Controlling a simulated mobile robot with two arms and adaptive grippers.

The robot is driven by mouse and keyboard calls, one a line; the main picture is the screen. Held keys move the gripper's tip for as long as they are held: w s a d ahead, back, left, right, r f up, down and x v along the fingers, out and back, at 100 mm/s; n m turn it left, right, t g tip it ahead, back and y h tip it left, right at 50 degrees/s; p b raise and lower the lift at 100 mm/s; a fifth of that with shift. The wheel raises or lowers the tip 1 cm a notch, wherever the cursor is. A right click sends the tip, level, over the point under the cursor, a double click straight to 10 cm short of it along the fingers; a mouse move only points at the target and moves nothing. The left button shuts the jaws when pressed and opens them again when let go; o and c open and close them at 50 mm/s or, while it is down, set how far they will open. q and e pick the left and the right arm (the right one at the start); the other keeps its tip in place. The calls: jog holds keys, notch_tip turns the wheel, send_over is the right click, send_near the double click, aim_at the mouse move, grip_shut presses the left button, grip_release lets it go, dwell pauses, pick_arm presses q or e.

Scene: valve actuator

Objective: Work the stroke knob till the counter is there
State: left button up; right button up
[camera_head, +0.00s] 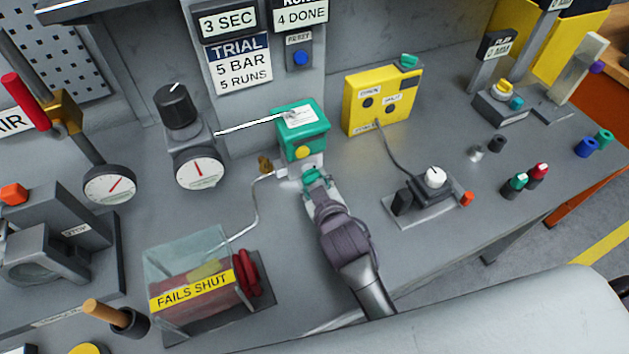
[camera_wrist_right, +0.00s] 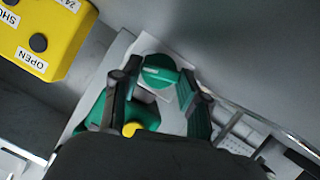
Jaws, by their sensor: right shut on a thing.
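A small green knob (camera_wrist_right: 160,70) sits between the fingers of my right gripper (camera_wrist_right: 160,88) in the wrist view, and the fingers are shut on it. In the head view my right gripper (camera_head: 316,188) reaches up to the front of a green box (camera_head: 289,118) with a yellow button (camera_head: 303,152). The knob is largely covered by the gripper there. The counter sign (camera_head: 301,13) at the top reads 4 DONE, its upper line cut off. A sign (camera_head: 239,62) reads TRIAL, 5 BAR, 5 RUNS. My left gripper is not in view.
A yellow control box (camera_head: 381,100) stands right of the green box, with a cable to a dial unit (camera_head: 434,178). Left are a gauge (camera_head: 199,168) with a black knob and a FAILS SHUT actuator (camera_head: 195,290). A blue reset button (camera_head: 300,57) is above.

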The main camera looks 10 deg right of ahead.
jog(key=m+p, duration=0.1)
jog(key=p, duration=0.2)
jog(key=shift+d+r+m+g+y+p, duration=0.1)
jog(key=shift+r+m+g+y+p, duration=0.2)
jog(key=shift+r+m+y, duration=0.1)
jog(key=shift+f+m+y+p, duration=0.35)
jog(key=shift+m+y, duration=0.05)
jog(key=shift+m, duration=0.1)
jog(key=o, duration=1.1)
jog(key=shift+o, duration=0.2)
jog(key=shift+s, duration=0.1)
jog(key=v, duration=1.1)
jog(key=shift+s+d+r, duration=0.15)
jog(key=shift+s, duration=0.15)
